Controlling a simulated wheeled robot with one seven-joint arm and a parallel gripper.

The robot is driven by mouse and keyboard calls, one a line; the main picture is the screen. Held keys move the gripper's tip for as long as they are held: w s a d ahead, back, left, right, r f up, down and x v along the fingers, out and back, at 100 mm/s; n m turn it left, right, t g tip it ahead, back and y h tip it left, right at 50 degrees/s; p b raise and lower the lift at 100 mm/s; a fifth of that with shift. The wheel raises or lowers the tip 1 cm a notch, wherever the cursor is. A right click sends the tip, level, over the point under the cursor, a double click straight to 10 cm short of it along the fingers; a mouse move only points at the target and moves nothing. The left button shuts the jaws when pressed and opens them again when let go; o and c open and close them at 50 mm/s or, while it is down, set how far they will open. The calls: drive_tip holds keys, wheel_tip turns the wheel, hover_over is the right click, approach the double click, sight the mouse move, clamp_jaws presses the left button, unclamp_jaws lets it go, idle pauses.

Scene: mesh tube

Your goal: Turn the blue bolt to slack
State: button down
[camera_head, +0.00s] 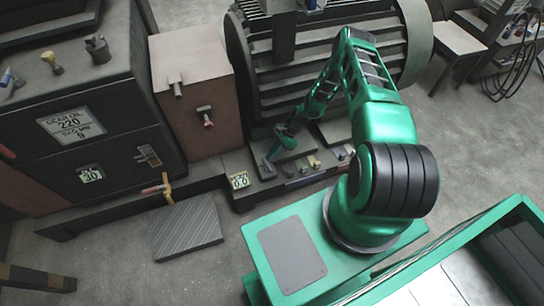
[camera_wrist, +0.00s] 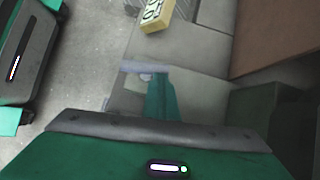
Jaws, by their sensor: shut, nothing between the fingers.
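My gripper (camera_head: 284,139) is low over the left end of a dark block at the foot of the ribbed drum. Its green fingers are shut in the wrist view (camera_wrist: 161,96). A small blue-grey piece (camera_head: 273,152), perhaps the blue bolt, is close by the fingertips. In the wrist view a pale blue-grey bar (camera_wrist: 143,67) shows just beyond the fingers. I cannot tell whether the fingers touch it. The fingers hide part of it.
Several small fittings (camera_head: 314,161) run along the block to the right. A brown box (camera_head: 195,90) and a dark cabinet (camera_head: 80,100) stand left. A grey ridged plate (camera_head: 187,228) lies on the floor.

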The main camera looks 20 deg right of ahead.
drive_tip(key=shift+w+a, duration=0.6)
drive_tip(key=shift+a, duration=0.35)
drive_tip(key=shift+w+a, duration=0.15)
drive_tip(key=shift+a, duration=0.95)
drive_tip(key=shift+r, duration=0.1)
idle(0.9)
